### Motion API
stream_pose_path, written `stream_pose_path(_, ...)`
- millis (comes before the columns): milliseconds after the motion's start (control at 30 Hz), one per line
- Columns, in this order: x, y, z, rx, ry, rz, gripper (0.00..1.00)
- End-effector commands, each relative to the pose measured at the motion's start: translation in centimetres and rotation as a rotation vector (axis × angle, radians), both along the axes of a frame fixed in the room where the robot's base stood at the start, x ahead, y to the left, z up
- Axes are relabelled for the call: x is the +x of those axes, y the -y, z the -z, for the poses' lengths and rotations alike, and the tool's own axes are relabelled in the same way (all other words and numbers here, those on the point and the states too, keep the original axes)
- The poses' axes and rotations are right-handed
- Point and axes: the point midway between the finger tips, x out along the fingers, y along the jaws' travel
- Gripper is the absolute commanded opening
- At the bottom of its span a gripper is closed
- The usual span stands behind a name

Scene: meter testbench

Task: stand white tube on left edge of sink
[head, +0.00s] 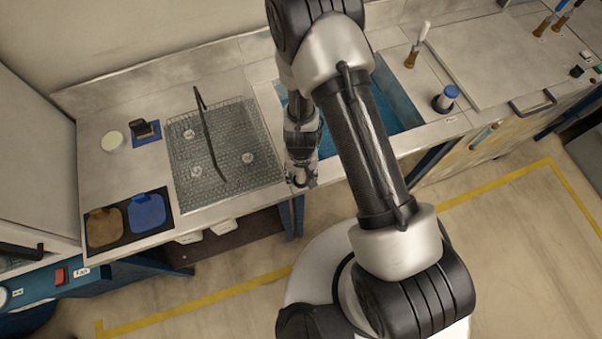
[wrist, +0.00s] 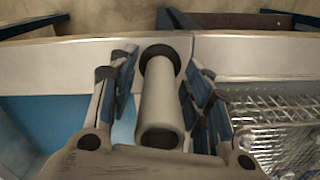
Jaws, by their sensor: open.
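The white tube (wrist: 160,105) is a pale cylinder with a dark round base. In the wrist view it stands between the two fingers of my gripper (wrist: 162,78), base away from the camera. My gripper is open, one finger on each side of the tube; I cannot tell whether either finger touches it. The sink (head: 402,108) has a blue basin, which also shows at the left of the wrist view (wrist: 40,115). In the head view my gripper (head: 300,181) is low over the strip at the sink's left edge, near the counter front. It hides the tube there.
A wire mesh rack (head: 228,130) with a black handle lies left of the sink. A blue-capped bottle (head: 447,97) and a pale upright item with a brown base (head: 418,45) stand right of the sink. Brown and blue pads (head: 128,220) lie at the front left.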

Motion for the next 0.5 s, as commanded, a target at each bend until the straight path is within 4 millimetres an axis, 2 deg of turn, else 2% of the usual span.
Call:
stream_pose_path(267, 0.0, 0.0, -0.4, 0.000, 0.000, 0.000, 0.45)
stream_pose_path(500, 0.0, 0.0, -2.6, 0.000, 0.000, 0.000, 0.45)
